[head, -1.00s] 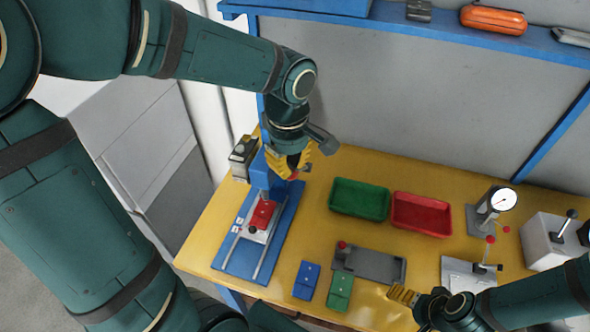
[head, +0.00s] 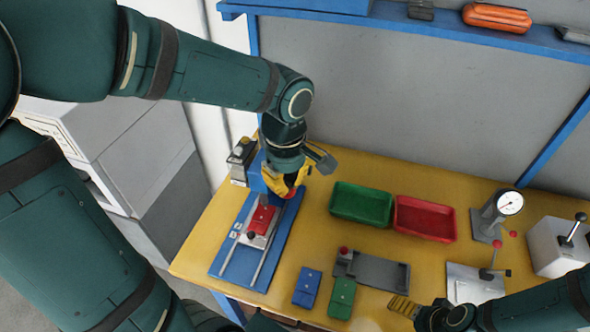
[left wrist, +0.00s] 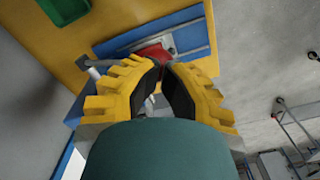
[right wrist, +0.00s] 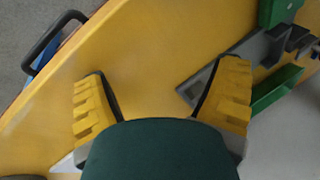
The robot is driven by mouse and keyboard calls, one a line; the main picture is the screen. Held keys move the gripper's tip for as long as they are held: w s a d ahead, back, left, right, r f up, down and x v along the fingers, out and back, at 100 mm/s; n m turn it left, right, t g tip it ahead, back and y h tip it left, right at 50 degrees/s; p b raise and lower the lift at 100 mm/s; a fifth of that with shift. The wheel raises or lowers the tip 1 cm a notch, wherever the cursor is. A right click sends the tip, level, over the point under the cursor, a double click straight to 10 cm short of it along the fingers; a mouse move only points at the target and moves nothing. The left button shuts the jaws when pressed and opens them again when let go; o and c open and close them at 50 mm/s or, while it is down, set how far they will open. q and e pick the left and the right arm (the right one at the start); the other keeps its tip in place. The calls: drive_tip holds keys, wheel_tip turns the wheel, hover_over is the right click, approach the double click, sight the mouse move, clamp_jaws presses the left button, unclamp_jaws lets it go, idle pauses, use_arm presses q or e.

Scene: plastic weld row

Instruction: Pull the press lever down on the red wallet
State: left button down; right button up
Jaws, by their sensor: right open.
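The blue press (head: 255,172) stands at the back left of the table on a blue base board (head: 231,264). The red wallet (head: 261,219) lies on the grey carriage under the press head. In the left wrist view the fingertips (left wrist: 163,63) nearly meet in front of something red; much of the lever is hidden. My right gripper (right wrist: 165,75) is open and empty over the table front.
A green tray (head: 361,204) and a red tray (head: 425,218) stand right of the press. A blue wallet (head: 307,287), a green wallet (head: 341,298) and a grey fixture (head: 378,272) lie in front. A dial gauge (head: 509,203) and a white lever box (head: 556,245) stand at the right.

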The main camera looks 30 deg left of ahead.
use_arm(q)
drive_tip(key=shift+f, duration=0.15)
use_arm(e)
drive_tip(key=shift+f, duration=0.1)
use_arm(q)
drive_tip(key=shift+s+d+f+b, duration=0.1)
drive_tip(key=shift+s+f+b, duration=0.2)
drive_tip(key=shift+f+b, duration=0.2)
use_arm(e)
drive_tip(key=shift+f, duration=0.45)
use_arm(q)
drive_tip(key=shift+s+f, duration=0.15)
use_arm(e)
drive_tip(key=shift+f, duration=0.1)
use_arm(q)
drive_tip(key=shift+s, duration=0.15)
use_arm(e)
drive_tip(key=shift+s+a, duration=0.1)
drive_tip(key=shift+f, duration=0.1)
use_arm(q)
drive_tip(key=shift+f+b, duration=0.15)
drive_tip(key=shift+b, duration=0.2)
use_arm(e)
drive_tip(key=shift+f, duration=0.15)
